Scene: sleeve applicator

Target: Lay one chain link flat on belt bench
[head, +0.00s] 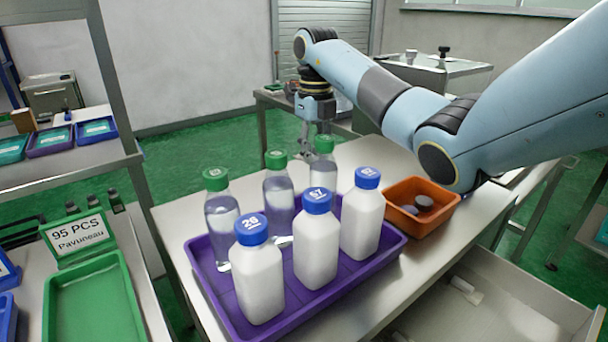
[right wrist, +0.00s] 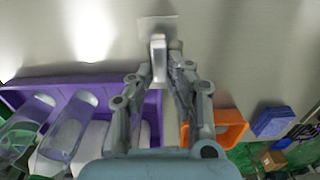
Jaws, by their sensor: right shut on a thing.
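My right gripper (head: 306,145) hangs over the far part of the steel bench (head: 375,158), behind the bottles, its fingertips partly hidden in the head view. In the right wrist view, my right gripper (right wrist: 160,78) is shut on a small pale grey piece, seemingly the chain link (right wrist: 158,48), which shows as a narrow block between the fingertips. Its far end lies near a pale square patch (right wrist: 158,22) on the bench surface. Whether the piece touches the bench, I cannot tell. My left gripper is not in view.
A purple tray (head: 397,247) with several white and clear bottles stands on the bench. An orange bin (head: 440,207) with dark round pieces sits to its right. Green tray (head: 92,300) and sign stand at left. Bare bench lies around the gripper.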

